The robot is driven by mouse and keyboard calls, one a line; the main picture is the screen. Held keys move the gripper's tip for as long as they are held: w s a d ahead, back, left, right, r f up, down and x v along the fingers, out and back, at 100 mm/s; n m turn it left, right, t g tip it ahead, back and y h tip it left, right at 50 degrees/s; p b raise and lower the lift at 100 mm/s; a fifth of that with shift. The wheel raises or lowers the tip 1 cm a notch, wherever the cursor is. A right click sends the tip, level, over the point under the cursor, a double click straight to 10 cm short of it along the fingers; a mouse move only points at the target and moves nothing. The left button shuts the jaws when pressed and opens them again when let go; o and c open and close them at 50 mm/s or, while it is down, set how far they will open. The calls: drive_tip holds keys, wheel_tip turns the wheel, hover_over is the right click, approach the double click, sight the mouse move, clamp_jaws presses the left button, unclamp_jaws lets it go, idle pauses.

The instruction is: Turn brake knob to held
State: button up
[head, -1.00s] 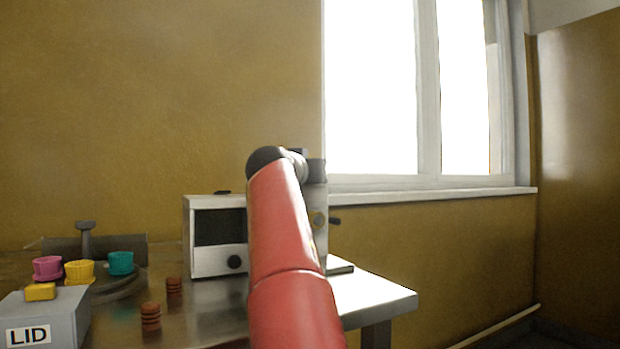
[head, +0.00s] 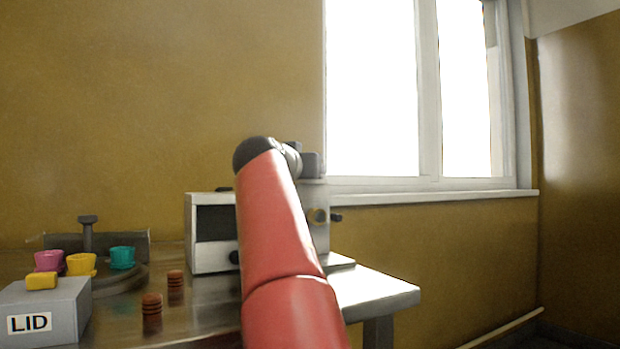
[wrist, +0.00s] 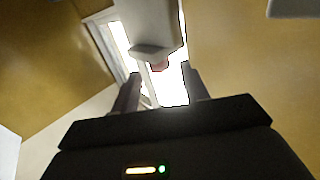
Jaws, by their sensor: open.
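In the wrist view my gripper (wrist: 160,88) is open, its two fingers apart against the bright window. A pale grey body (wrist: 155,25) with a darker ledge and a small pinkish tip (wrist: 160,66) shows beyond and between the fingers; I cannot tell whether it is the brake knob. In the head view my red arm hides the gripper's fingers. A white machine (head: 210,265) stands behind the arm, with a dark knob (head: 234,257) partly covered by it. A grey panel right of the arm carries a brass-coloured round part (head: 318,216) and a dark stub (head: 336,217). No knob label is readable.
The table's right end is clear.

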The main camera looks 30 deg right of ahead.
drive_tip(key=b+v, duration=0.1)
drive_tip(key=v, duration=0.2)
drive_tip(key=shift+s+a, duration=0.25)
